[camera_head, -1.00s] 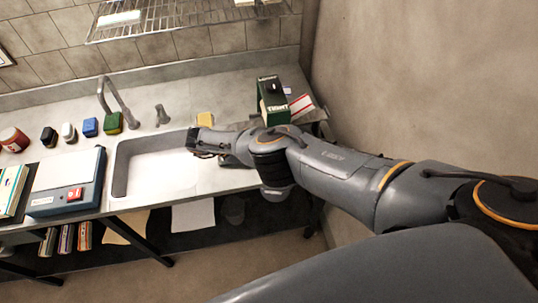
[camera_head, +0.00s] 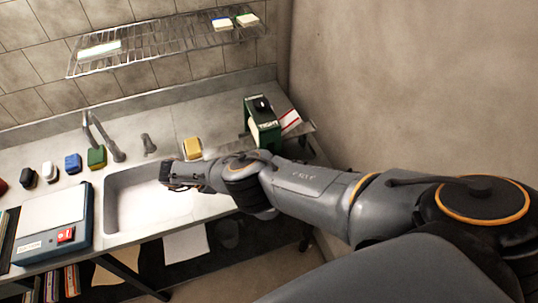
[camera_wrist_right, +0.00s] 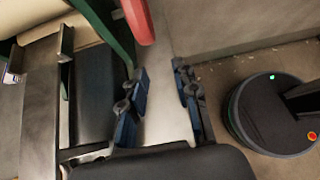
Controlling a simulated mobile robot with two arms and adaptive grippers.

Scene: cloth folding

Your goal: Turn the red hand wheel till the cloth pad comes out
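A red rounded part (camera_wrist_right: 138,20), possibly the hand wheel, shows only in part at the top of the right wrist view, beside a green frame edge (camera_wrist_right: 105,22). My right gripper (camera_wrist_right: 160,70) is open, with dark-blue finger pads apart and nothing between them. The red part lies beyond the left finger; I cannot tell if they touch. In the head view my right gripper (camera_head: 168,175) is over the sink, its fingers hardly readable. A green box with a white label (camera_head: 262,124) stands behind my arm. I cannot make out the cloth pad. My left gripper is out of view.
The sink (camera_head: 122,192) lies in the counter, with a tap (camera_head: 104,135) behind it. A yellow block (camera_head: 192,147) is close behind my gripper. A wire shelf (camera_head: 165,50) hangs above. The wall (camera_head: 400,80) bounds the right.

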